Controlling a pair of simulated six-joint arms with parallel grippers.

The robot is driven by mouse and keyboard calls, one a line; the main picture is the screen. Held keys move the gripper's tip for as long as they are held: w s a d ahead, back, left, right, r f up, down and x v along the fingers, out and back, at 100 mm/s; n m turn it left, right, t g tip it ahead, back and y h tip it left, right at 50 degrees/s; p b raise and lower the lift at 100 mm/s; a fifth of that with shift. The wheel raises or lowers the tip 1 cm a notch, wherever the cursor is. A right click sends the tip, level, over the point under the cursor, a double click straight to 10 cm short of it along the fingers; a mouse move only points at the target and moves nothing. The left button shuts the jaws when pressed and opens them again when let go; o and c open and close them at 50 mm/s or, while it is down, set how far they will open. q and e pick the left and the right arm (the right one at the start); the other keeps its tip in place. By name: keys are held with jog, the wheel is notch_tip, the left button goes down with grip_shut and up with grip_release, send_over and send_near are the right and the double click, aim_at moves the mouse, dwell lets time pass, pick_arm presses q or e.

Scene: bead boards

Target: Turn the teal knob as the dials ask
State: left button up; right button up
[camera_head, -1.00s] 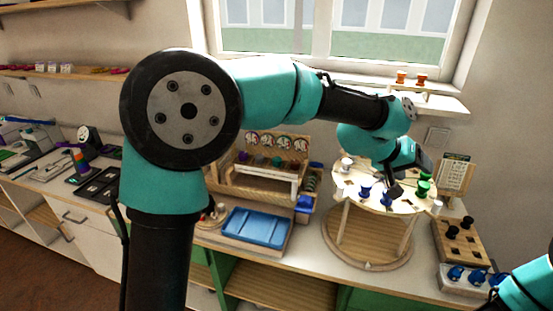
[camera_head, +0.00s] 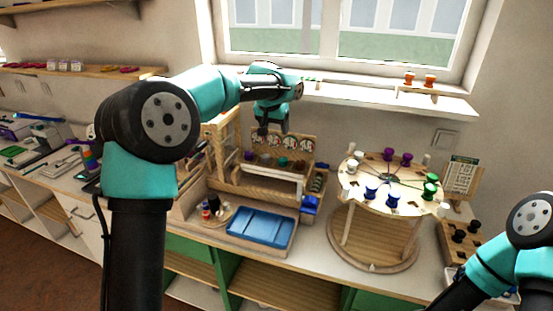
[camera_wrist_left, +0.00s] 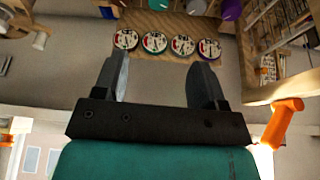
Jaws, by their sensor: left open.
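The dial board (camera_head: 262,131) stands upright on the bench, with a row of round dials across it. In the left wrist view the dials have coloured rims, among them a teal-rimmed dial (camera_wrist_left: 154,42) and a purple-rimmed dial (camera_wrist_left: 209,48). Their markings are too small to read. A row of knobs stands before the board; the teal knob (camera_head: 281,160) is small in the head view. In the wrist view several knobs are cut off by the top edge. My left gripper (camera_head: 268,130) is open and empty, above the knobs and apart from them; its fingers (camera_wrist_left: 160,75) frame the dials.
A round pegged table (camera_head: 375,208) stands to the right. A blue tray (camera_head: 260,228) lies in front of the board. A wooden frame (camera_head: 222,150) rises at its left. A shelf with orange pieces (camera_head: 420,79) hangs below the window. My right arm is at lower right.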

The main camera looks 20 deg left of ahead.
aim_at(283, 159)
pick_arm(q)
jog(key=shift+d, duration=0.1)
jog(key=x, duration=1.7)
jog(key=shift+w+d+f, duration=0.1)
jog(key=shift+f, duration=0.05)
jog(key=shift+c, duration=0.5)
jog(key=c, duration=0.8)
jog(key=shift+c, duration=0.2)
jog(key=shift+m, duration=0.5)
jog(key=shift+m+g+h, duration=0.2)
jog(key=shift+m+h, duration=0.45)
jog(key=shift+m, duration=0.8)
jog(key=shift+m+g+h, duration=0.2)
jog(key=shift+m+h, duration=0.45)
jog(key=shift+m, duration=0.8)
